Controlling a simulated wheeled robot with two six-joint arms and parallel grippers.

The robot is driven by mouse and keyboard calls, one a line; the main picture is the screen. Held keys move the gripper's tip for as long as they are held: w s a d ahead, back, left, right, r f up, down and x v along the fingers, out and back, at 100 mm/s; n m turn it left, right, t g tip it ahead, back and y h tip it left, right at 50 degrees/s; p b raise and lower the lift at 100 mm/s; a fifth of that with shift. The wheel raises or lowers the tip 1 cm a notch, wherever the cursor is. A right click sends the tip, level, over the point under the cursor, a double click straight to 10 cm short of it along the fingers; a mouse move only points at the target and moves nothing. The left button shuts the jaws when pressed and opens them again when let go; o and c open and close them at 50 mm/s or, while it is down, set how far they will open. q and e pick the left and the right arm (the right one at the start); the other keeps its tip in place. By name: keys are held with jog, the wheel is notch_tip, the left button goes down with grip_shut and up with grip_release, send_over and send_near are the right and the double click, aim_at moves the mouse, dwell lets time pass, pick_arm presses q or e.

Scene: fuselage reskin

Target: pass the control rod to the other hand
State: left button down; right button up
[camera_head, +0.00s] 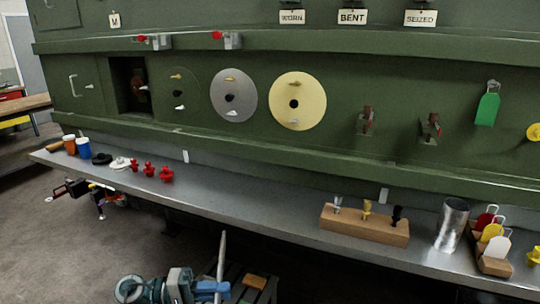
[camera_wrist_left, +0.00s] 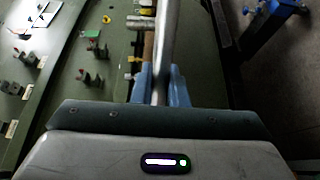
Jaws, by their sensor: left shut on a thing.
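The control rod (camera_head: 221,256) is a slim pale-grey metal bar, standing nearly upright at the bottom of the head view. My left gripper (camera_head: 211,288) has blue fingers and is shut on it, in front of the shelf. In the left wrist view the rod (camera_wrist_left: 164,42) runs up from between the blue fingers (camera_wrist_left: 162,88), and its far end is cut off by the top edge. The rod's lower end is hidden by the gripper. My right gripper cannot be made out in either view.
A long metal shelf (camera_head: 265,208) runs along the green fuselage wall (camera_head: 200,60). It bears red knobs (camera_head: 149,170), a wooden block (camera_head: 365,226) with pegs, a metal can (camera_head: 453,224) and coloured tags (camera_head: 488,225). A dark stand (camera_head: 270,292) is beside the gripper. Grey floor lies open at left.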

pick_arm(q)
jog(key=s+a+r+n+t+y, duration=0.1)
jog(key=s+a+n+t+y, duration=0.3)
jog(key=a+n+t+y, duration=0.4)
jog(key=n+t+y, duration=0.1)
jog(key=n+t, duration=0.2)
jog(key=t, duration=0.3)
jog(key=shift+a, duration=0.3)
jog(key=shift+w, duration=0.15)
